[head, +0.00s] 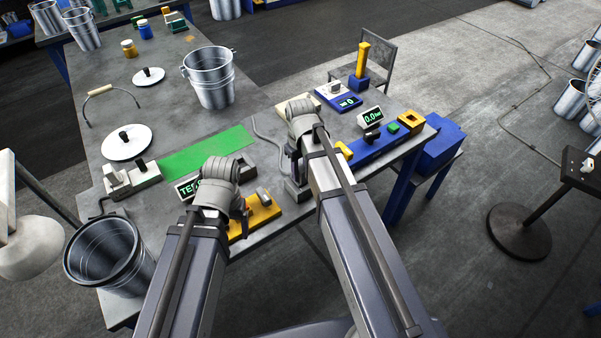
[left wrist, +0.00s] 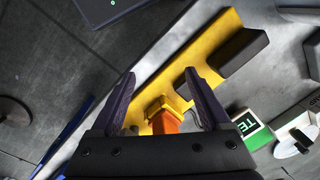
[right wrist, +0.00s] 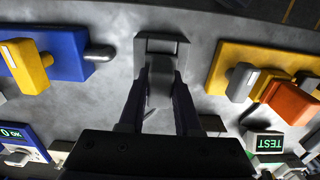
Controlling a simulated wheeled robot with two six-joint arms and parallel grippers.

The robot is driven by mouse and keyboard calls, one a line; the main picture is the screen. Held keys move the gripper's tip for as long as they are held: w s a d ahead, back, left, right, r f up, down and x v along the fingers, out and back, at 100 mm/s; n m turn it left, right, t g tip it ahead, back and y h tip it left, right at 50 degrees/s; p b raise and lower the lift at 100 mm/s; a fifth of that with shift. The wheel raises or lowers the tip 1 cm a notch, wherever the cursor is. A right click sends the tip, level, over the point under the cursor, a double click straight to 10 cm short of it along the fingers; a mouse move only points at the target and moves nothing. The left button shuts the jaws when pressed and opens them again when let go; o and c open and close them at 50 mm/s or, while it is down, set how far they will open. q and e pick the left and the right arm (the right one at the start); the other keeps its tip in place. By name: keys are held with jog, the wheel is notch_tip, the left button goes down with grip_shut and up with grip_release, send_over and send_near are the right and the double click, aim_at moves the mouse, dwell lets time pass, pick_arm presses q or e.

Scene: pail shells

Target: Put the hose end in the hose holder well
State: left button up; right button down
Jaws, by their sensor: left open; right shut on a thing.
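My right gripper (right wrist: 160,78) is shut on a grey piece, apparently the hose end (right wrist: 159,92). The far end of this piece overlaps a grey block with a raised rim, apparently the hose holder (right wrist: 180,46). I cannot tell whether the piece is inside the well or just over it. In the head view the holder (head: 297,191) sits near the table's front edge, below my right gripper (head: 293,162). A thin grey hose (head: 262,136) curves over the table towards it. My left gripper (left wrist: 160,78) is open over an orange block (left wrist: 166,120) on a yellow fixture (left wrist: 225,30).
The yellow fixture (head: 266,213) stands left of the holder. A blue fixture (head: 385,146) with yellow blocks stands to its right. A TEST display (head: 187,187), a green mat (head: 205,152) and a metal pail (head: 212,85) are on the table. Another pail (head: 105,255) is at the front left.

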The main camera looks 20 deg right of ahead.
pick_arm(q)
jog(key=shift+f, duration=0.2)
pick_arm(e)
jog(key=shift+f, duration=0.15)
jog(key=c, duration=0.6)
grip_release()
pick_arm(q)
jog(key=shift+r, duration=0.2)
pick_arm(e)
jog(key=shift+r, duration=0.2)
notch_tip(320, 180, up, 12)
jog(key=p, duration=1.2)
pick_arm(q)
notch_tip(320, 180, up, 12)
pick_arm(e)
jog(key=s+a+h, duration=0.1)
jog(key=s+a, duration=0.9)
jog(key=s, duration=0.4)
jog(key=shift+s+a, duration=0.2)
jog(key=shift+a, duration=0.05)
